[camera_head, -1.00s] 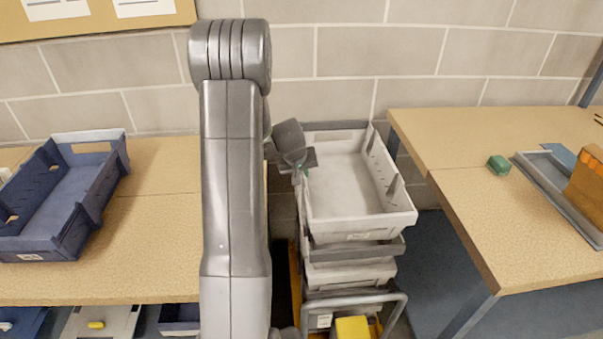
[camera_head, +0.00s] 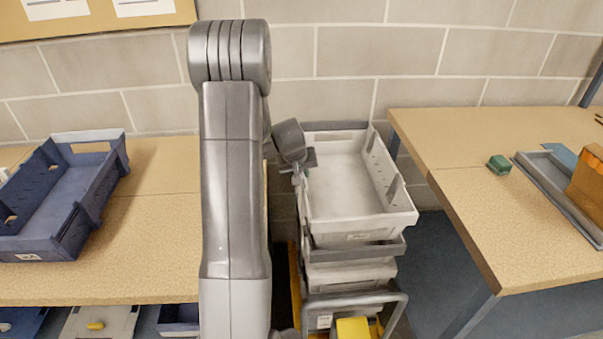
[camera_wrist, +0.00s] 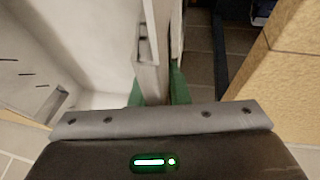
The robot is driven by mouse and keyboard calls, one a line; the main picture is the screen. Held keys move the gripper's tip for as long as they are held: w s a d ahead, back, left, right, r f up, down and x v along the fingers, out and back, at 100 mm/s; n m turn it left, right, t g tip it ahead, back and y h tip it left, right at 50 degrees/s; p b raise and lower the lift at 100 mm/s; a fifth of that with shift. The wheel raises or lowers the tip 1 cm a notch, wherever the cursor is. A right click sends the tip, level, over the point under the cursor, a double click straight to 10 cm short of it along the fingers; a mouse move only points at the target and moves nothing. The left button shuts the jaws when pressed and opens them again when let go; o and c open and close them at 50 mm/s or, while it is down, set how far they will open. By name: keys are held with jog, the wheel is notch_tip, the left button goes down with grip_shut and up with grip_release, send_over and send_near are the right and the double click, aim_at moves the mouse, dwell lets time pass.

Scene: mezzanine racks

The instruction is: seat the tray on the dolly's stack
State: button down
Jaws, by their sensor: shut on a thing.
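The light grey tray (camera_head: 347,190) is at the top of the dolly's stack (camera_head: 350,272), between the two benches. It looks nearly level, and I cannot tell if it is fully seated or slightly above the tray below. My gripper (camera_head: 304,165) is at the tray's left wall, shut on it. In the wrist view my green fingertips (camera_wrist: 160,88) stand on both sides of the tray's wall (camera_wrist: 150,60). My arm hides part of the left side. The dolly's lower part shows a grey handle and yellow parts.
A blue tray (camera_head: 72,200) stands on the left bench (camera_head: 160,230). The right bench (camera_head: 480,190) carries a small green block (camera_head: 499,165), a grey tray (camera_head: 560,190) and a brown box (camera_head: 588,185). Both benches flank the stack closely; a block wall stands behind.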

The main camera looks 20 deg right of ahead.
jog(key=shift+f+b, duration=0.5)
jog(key=shift+b, duration=0.05)
jog(key=c, duration=1.7)
grip_release()
jog(key=shift+r, duration=0.1)
jog(key=shift+p+v, duration=2)
jog(key=shift+v, duration=3.45)
jog(key=shift+s, duration=0.1)
jog(key=shift+b+x, duration=1.5)
jog(key=shift+x, duration=2.8)
